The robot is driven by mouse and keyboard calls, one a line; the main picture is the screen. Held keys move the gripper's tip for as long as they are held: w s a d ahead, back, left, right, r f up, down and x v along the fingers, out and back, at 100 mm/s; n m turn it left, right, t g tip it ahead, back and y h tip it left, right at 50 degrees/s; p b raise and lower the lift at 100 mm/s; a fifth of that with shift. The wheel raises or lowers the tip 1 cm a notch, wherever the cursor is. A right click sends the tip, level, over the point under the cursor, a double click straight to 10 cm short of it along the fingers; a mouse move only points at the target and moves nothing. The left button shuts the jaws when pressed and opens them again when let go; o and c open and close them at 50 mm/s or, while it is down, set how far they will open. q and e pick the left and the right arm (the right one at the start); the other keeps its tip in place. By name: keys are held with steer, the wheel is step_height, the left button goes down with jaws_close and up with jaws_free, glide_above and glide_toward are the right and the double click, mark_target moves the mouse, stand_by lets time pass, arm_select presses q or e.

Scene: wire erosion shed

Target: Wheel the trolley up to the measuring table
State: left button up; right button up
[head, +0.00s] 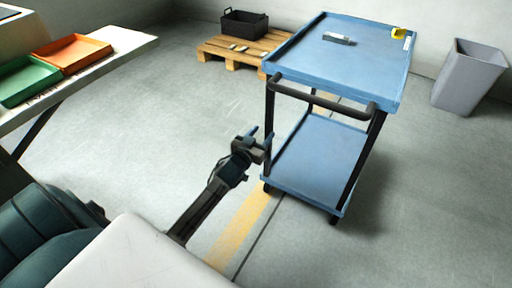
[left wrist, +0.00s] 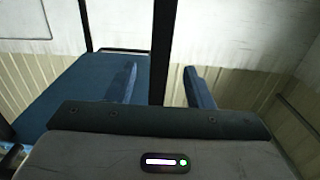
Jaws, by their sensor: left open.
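The blue trolley (head: 330,62) stands right of centre in the head view, with a black handle (head: 322,103) on its near side, black posts and a lower shelf (head: 318,160). My left gripper (head: 261,136) is open and empty, at the trolley's near left side, below handle height. In the left wrist view, its two fingers (left wrist: 160,88) point towards a dark trolley post (left wrist: 163,45), which appears between them; I cannot tell the gap. The blue lower shelf (left wrist: 75,85) shows at left there. A pale-topped table (head: 125,43), possibly the measuring table, is at upper left. My right gripper is not in view.
A green tray (head: 28,82) and an orange tray (head: 72,54) lie on the pale table. A wooden pallet (head: 270,42) with a black crate (head: 244,24) is behind. A grey bin (head: 468,78) stands right. Floor between table and trolley is clear.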

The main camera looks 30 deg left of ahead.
arm_select(q)
steer(key=s, duration=0.3)
steer(key=shift+s+d+r+b, duration=0.1)
steer(key=shift+s+r+b, duration=0.1)
steer(key=shift+s+b, duration=0.15)
